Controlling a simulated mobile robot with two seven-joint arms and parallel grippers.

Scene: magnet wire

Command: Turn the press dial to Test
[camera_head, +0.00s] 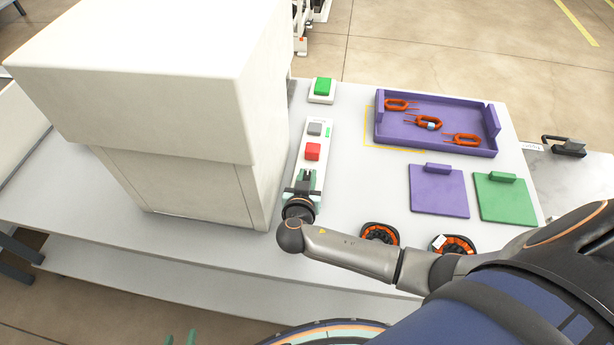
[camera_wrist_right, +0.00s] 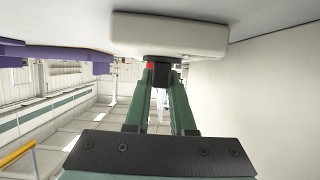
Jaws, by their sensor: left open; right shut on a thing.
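The white control panel (camera_head: 325,130) lies on the table beside the big cream press (camera_head: 190,90). It has a grey button (camera_head: 315,129) and a red button (camera_head: 312,151). My right gripper (camera_head: 305,176) is over its near end and hides the dial there in the head view. In the right wrist view, my green fingers (camera_wrist_right: 161,82) are closed on a small black dial (camera_wrist_right: 161,72) under the panel's white face (camera_wrist_right: 170,36). The dial's setting and labels cannot be read. My left gripper (camera_head: 180,339) shows only its green fingertips at the bottom edge, apart and empty.
A green button box (camera_head: 322,89) stands behind the panel. A purple tray (camera_head: 440,136) with orange wire coils is at the back right. Purple (camera_head: 438,192) and green (camera_head: 505,198) plates lie in front of it. Two orange-black round parts (camera_head: 380,234) lie near my right arm.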

